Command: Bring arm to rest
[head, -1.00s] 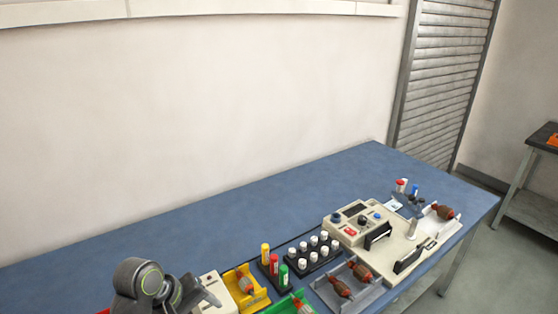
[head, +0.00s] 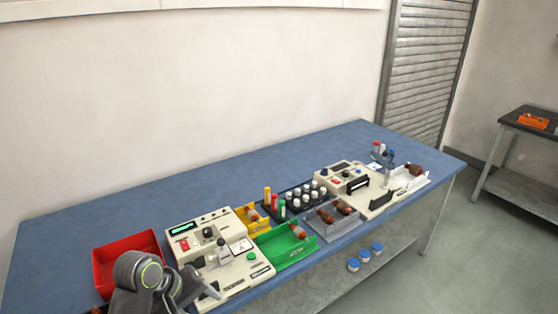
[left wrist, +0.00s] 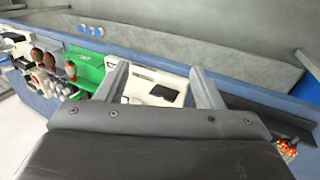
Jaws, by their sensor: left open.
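My left arm comes in at the bottom left of the head view, in front of the left cream machine (head: 222,283). Its gripper (head: 209,289) is only partly visible there. In the left wrist view the two fingers of my left gripper (left wrist: 163,82) stand wide apart with nothing held between them. The cream machine (left wrist: 150,86) shows beyond the fingers, apart from them as far as I can tell. My right gripper is in neither view.
A red bin (head: 103,271) stands beside my left arm. Green (head: 291,257), yellow (head: 259,229) and grey (head: 326,231) trays hold armatures. A second cream machine (head: 384,199) stands at the right. The blue table's back strip (head: 180,195) is clear.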

